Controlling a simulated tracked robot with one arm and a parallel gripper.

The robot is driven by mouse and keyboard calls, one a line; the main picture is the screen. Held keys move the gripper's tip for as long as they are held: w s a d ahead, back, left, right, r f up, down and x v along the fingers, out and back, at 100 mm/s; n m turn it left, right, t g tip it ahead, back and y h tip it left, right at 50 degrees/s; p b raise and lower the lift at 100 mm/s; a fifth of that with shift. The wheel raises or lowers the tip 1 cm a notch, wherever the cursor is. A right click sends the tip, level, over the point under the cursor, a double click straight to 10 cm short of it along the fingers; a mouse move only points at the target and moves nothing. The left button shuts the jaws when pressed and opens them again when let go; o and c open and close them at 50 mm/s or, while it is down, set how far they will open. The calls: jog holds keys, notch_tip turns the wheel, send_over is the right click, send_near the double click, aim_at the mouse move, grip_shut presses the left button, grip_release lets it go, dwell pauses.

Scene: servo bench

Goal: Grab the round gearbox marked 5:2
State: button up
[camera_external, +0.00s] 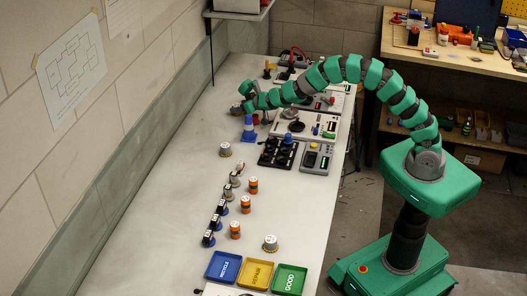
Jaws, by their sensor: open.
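Several small round parts stand on the long bench. A grey round unit with a white top (225,149) stands alone left of centre. A similar grey one with a white top (270,242) stands near the trays. Orange-and-dark round units (253,185) with pale tops stand between them. The markings are too small to read, so I cannot tell which one is 5:2. My gripper (240,106) is at the far part of the bench, above and slightly left of a blue stand-like object (248,128). Its fingers are small here, and I see nothing held in them.
Blue (223,267), yellow (256,274) and green (290,280) trays lie at the near end. A black holder (278,153) and grey devices (317,158) stand on the right. The left side is clear.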

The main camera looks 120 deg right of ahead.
jog(key=shift+w+d+f, duration=0.1)
jog(key=shift+w+d, duration=0.05)
jog(key=shift+d, duration=0.15)
jog(key=shift+c, duration=0.3)
jog(key=c, duration=1)
jog(key=shift+c, duration=0.3)
